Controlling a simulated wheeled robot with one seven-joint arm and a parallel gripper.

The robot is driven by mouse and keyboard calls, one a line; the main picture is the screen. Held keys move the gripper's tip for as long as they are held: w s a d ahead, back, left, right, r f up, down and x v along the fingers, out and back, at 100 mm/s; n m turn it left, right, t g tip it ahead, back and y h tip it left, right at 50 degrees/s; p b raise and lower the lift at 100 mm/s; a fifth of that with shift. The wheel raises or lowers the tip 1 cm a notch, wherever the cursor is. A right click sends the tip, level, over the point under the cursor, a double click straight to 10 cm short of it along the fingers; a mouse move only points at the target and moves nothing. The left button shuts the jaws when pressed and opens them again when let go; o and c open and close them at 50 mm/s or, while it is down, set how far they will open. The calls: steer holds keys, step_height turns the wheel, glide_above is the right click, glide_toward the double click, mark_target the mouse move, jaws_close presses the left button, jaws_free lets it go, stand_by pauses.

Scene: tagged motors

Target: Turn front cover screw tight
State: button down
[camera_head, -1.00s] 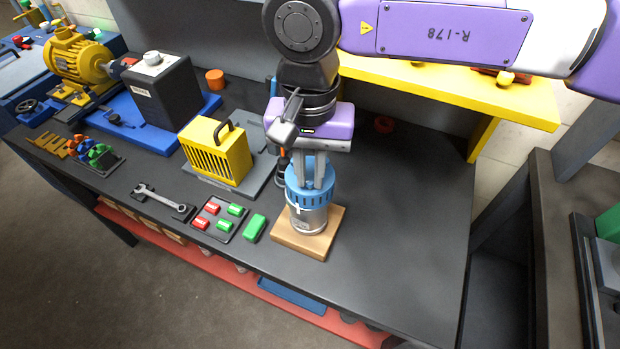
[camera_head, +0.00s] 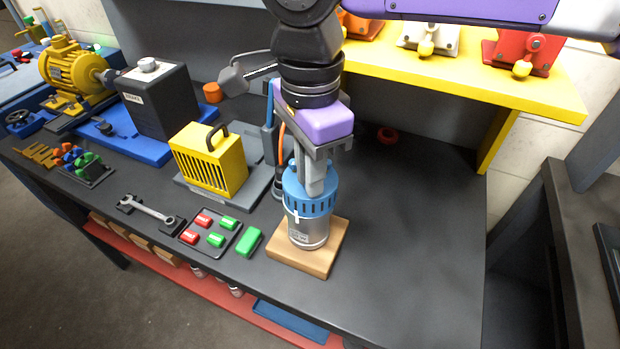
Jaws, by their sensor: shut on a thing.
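A small motor (camera_head: 308,232) with a silver body and a slotted blue front cover (camera_head: 309,199) stands upright on a wooden block (camera_head: 302,262) near the bench's front edge. My gripper (camera_head: 309,182) points straight down over it, with its fingers at the top of the blue cover. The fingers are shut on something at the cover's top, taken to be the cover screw. The screw itself is hidden by the fingers, so I cannot see how it sits.
A yellow slotted box (camera_head: 209,158) stands left of the motor. A tray of red and green tags (camera_head: 211,231), a loose green block (camera_head: 249,242) and a wrench (camera_head: 150,209) lie to the left. Right of the motor, the bench (camera_head: 410,230) is clear. A yellow shelf (camera_head: 465,80) overhangs behind.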

steer(key=m+b, duration=0.1)
steer(key=m, duration=0.2)
steer(key=shift+r+m+b, duration=0.1)
steer(key=shift+m+b, duration=0.2)
steer(key=shift+m, duration=0.1)
steer(key=m+b, duration=0.1)
steer(key=m, duration=0.3)
steer(key=shift+m+b, duration=0.3)
steer(key=shift+b, duration=0.1)
steer(key=m+b, duration=0.1)
steer(key=m, duration=0.3)
steer(key=shift+r, duration=0.1)
steer(key=shift+m+b, duration=0.75)
steer(key=shift+m, duration=1.25)
steer(key=c, duration=1.4)
jaws_free()
